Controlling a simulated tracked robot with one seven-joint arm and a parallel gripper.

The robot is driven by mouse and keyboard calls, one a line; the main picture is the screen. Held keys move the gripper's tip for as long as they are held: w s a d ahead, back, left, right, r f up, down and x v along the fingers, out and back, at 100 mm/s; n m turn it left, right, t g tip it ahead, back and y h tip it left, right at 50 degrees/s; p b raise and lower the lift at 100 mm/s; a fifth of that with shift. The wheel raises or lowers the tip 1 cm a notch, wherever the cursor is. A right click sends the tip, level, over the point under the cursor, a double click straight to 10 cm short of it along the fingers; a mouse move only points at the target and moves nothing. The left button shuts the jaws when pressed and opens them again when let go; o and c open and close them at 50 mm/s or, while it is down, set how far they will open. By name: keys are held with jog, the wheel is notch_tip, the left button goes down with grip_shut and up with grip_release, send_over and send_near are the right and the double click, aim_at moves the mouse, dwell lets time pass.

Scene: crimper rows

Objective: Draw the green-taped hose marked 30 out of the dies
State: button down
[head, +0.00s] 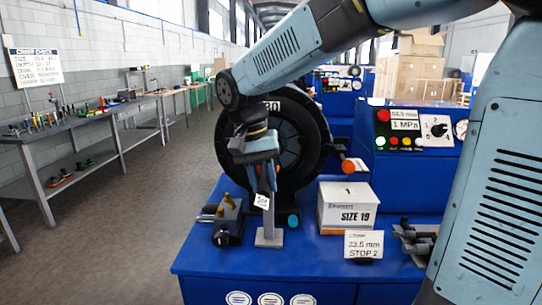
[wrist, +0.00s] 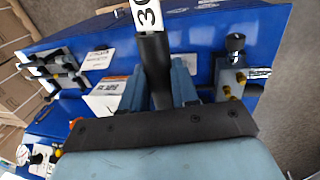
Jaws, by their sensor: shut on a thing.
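My gripper (head: 263,180) is in front of the round black crimper head (head: 315,130). In the wrist view my gripper (wrist: 158,92) is shut on a black hose (wrist: 154,62), one blue finger on each side. A white tag marked 30 (wrist: 147,14) is on the hose at the top of that view. A small white tag (head: 262,201) also shows below the fingers in the head view. My gripper and wrist cover the crimper's middle, so the dies and the hose's far end are hidden. I see no green tape on the visible part of this hose.
A grey post (head: 268,237) stands below my gripper. A grey block with brass fittings (head: 229,222) is to its left. A SIZE 19 box (head: 347,212) and a "STOP 2" card (head: 363,245) are to the right on the blue bench (head: 205,262). Open floor lies left.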

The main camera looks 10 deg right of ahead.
jog(key=shift+s+f, duration=0.1)
jog(key=shift+s, duration=0.2)
grip_release()
dwell(0.8)
jog(key=shift+w+r, duration=0.1)
jog(key=shift+r, duration=0.1)
notch_tip(320, 180, up, 7)
jog(key=a, duration=0.1)
jog(key=shift+w+a+f, duration=0.15)
jog(key=shift+a, duration=0.05)
dwell(1.1)
dwell(0.3)
